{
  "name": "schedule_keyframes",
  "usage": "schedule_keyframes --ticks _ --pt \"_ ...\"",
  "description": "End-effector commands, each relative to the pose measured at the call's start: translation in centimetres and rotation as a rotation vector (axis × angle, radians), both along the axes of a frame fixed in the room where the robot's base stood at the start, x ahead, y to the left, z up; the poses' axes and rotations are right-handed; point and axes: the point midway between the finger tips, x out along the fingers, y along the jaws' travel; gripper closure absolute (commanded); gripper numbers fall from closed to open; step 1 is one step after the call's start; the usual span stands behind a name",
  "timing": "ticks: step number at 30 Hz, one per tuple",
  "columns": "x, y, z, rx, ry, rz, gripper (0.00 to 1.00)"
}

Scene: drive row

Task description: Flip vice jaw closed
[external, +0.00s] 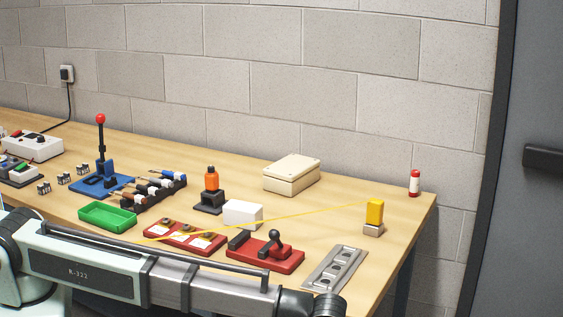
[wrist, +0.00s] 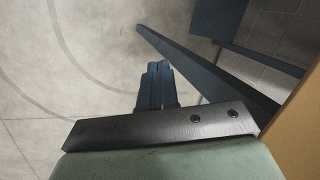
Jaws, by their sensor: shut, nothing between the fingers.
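The vice (external: 262,255) has a red base and stands near the front edge of the bench, right of centre in the external view. A dark block sits at its left end, and a dark lever with a round knob stands up right of it. A stretch of red base shows between them. My gripper (wrist: 155,82) shows in the wrist view with its dark fingers together and nothing between them. It is over the floor beside the bench, well away from the vice. The external view does not show my gripper; the wrist view does not show the vice.
My arm crosses the bottom of the external view before the bench. Near the vice are a red panel (external: 184,237), a white box (external: 243,214), a grey slotted plate (external: 335,269) and a yellow block (external: 375,212). The bench edge (wrist: 300,135) is right in the wrist view.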

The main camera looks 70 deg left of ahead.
Motion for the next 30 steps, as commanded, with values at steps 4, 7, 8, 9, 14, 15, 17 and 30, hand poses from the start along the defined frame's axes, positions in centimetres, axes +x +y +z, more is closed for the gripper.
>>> schedule_keyframes --ticks 4,7,8,9,14,15,17,30 --pt "1.2 -1.4 3.9 0.009 -0.045 0.017 1.0" --pt "1.7 -1.8 6.5 0.018 -0.076 0.044 1.0" --pt "1.8 -1.9 7.3 0.02 -0.084 0.055 1.0" --pt "2.0 -1.9 8.4 0.023 -0.098 0.07 1.0" --pt "2.3 -1.3 12.8 0.042 -0.151 0.152 1.0" --pt "2.3 -1.0 13.9 0.047 -0.165 0.178 1.0" --pt "2.3 -0.4 15.6 0.055 -0.188 0.219 1.0" --pt "-0.1 6.5 27.7 0.12 -0.37 0.627 1.0"
